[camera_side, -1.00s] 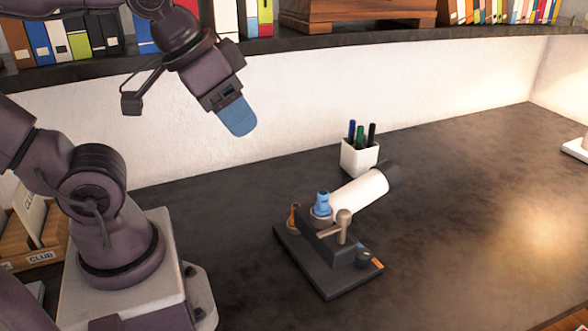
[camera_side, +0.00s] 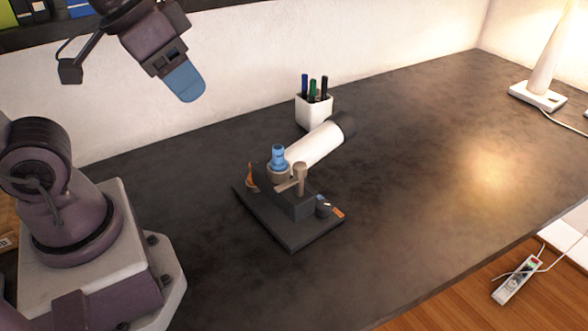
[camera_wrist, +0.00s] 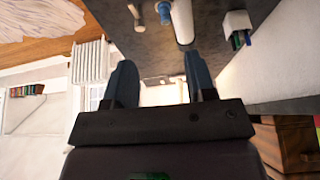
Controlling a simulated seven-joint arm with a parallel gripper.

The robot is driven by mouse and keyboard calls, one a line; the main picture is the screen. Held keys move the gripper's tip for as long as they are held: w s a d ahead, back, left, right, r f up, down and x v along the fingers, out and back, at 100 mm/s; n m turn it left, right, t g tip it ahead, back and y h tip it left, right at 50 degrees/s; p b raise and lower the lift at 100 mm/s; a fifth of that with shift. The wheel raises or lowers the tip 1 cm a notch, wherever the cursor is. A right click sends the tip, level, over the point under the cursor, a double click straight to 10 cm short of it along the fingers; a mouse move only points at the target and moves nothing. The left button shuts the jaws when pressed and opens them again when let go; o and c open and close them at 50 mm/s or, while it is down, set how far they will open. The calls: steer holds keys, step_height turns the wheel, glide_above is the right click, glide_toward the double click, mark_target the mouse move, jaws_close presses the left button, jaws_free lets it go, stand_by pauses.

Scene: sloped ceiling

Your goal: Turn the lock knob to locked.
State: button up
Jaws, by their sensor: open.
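A dark device base (camera_side: 290,238) lies on the desk. A small dark knob (camera_side: 322,206) with a pale mark sits at its right front, beside an orange mark (camera_side: 338,213); I cannot read its setting. A beige T-shaped handle (camera_side: 297,181) and a blue-topped part (camera_side: 278,157) stand on the base. An orange piece (camera_side: 252,177) is at its left. My gripper (camera_side: 188,86) is open, empty and above the desk, up and left of the device. The wrist view shows its two blue fingers (camera_wrist: 161,82) apart, with the beige handle (camera_wrist: 137,18) beyond them.
A white cylinder with a dark end (camera_side: 315,147) lies behind the device. A white pen cup (camera_side: 314,111) stands behind that, near the wall. A lamp base (camera_side: 538,96) is at the far right. A power strip (camera_side: 517,280) lies lower right. The desk right of the device is clear.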

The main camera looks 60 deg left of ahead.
steer(key=w+d+f+g, duration=0.2)
steer(key=w+d+g, duration=0.1)
steer(key=w, duration=0.3)
steer(key=n+g, duration=0.2)
steer(key=n, duration=0.8)
glide_above(300, 164)
step_height(300, 164, down, 2)
step_height(300, 164, down, 12)
steer(key=shift+f, duration=0.15)
steer(key=shift+c, duration=0.5)
steer(key=c, duration=0.8)
steer(key=shift+c, duration=0.2)
